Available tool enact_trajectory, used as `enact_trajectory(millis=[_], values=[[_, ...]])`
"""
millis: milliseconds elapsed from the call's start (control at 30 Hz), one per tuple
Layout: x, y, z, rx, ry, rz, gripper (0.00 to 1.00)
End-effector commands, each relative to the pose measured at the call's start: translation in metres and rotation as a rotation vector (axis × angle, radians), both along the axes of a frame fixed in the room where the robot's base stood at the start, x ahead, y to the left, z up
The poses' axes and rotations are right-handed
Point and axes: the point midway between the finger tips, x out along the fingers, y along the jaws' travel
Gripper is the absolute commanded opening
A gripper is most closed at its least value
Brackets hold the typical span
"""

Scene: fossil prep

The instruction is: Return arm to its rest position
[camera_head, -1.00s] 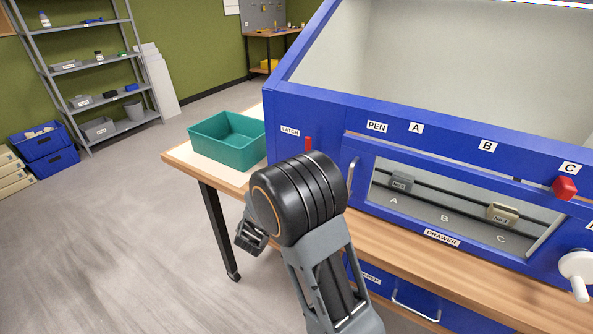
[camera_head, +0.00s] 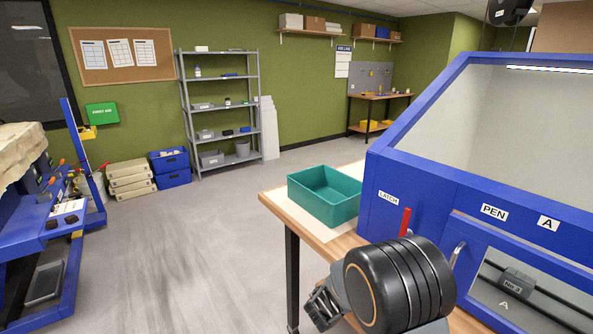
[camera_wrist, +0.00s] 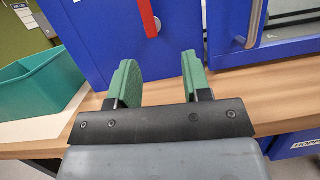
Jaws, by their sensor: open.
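My arm is folded in front of the bench at the lower right of the head view, and my gripper (camera_head: 322,308) hangs at its left, partly hidden by the black joint. In the wrist view my gripper (camera_wrist: 153,80) has its two green-padded fingers apart with nothing between them. The fingers point toward the blue cabinet (camera_wrist: 110,25), apart from the red latch handle (camera_wrist: 148,18).
A teal bin (camera_head: 325,196) stands on the wooden bench (camera_head: 283,207) left of the blue cabinet (camera_head: 400,200). A block (camera_head: 517,282) sits inside the cabinet's drawer window. A shelf (camera_head: 222,110) and blue crates (camera_head: 170,167) stand at the back. The floor at left centre is clear.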

Motion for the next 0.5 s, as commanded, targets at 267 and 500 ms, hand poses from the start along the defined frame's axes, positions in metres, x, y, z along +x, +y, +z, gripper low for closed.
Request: enact_trajectory(millis=[267,500], values=[[-0.096,-0.027,-0.063,0.669,-0.136,-0.463,0.45],[-0.159,0.026,-0.076,1.350,-0.564,-0.891,0.45]])
